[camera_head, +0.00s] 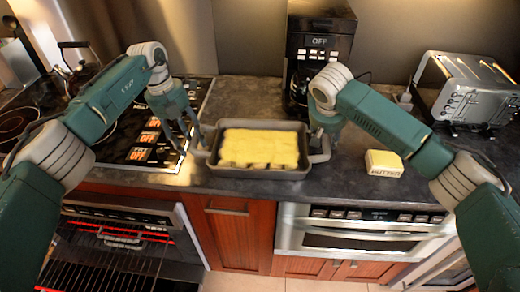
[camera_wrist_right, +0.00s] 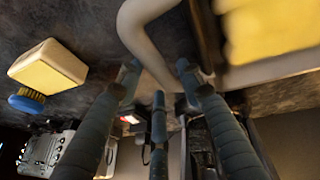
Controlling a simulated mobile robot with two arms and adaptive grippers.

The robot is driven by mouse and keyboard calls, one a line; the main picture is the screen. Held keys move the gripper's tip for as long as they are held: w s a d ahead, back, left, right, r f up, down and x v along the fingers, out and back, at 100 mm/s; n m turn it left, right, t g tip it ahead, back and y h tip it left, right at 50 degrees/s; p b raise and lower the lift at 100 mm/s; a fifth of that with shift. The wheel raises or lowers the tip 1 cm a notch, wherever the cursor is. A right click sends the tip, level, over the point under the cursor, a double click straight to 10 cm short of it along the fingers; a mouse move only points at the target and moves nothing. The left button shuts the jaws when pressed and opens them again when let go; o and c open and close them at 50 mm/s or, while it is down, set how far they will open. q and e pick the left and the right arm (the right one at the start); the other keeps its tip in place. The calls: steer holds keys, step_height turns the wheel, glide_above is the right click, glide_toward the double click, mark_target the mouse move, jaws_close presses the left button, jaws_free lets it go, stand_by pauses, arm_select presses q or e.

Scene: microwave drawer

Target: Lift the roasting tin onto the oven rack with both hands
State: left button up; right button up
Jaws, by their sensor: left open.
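The grey roasting tin (camera_head: 262,174), filled with yellow food, sits on the dark counter near its front edge. It has a looped handle at each end. My left gripper (camera_head: 189,142) is open beside the left handle, fingers pointing down; whether they touch it is unclear. My right gripper (camera_head: 322,138) is at the right handle. In the right wrist view its fingers (camera_wrist_right: 157,80) are spread around the curved grey handle (camera_wrist_right: 140,30), with visible gaps. The oven rack (camera_head: 92,268) shows at the lower left, inside the open oven below the cooktop.
The cooktop (camera_head: 150,135) with a kettle (camera_head: 82,72) is at left. A stainless microwave drawer (camera_head: 360,240) is below the counter.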

arm_select(q)
steer(key=shift+w+d+f, duration=0.1)
steer(key=shift+d+f, duration=0.05)
steer(key=shift+f, duration=0.35)
steer(key=shift+d+f, duration=0.15)
steer(key=shift+f, duration=0.35)
arm_select(e)
steer(key=shift+x, duration=1.15)
steer(key=shift+r, duration=0.1)
arm_select(q)
steer(key=shift+r, duration=0.1)
steer(key=c, duration=0.3)
arm_select(e)
steer(key=c, duration=0.3)
arm_select(q)
jaws_close()
arm_select(e)
jaws_close()
arm_select(q)
steer(key=shift+w+r, duration=0.1)
steer(key=shift+r, duration=0.15)
arm_select(e)
steer(key=shift+w+r, duration=0.15)
steer(key=shift+r, duration=0.15)
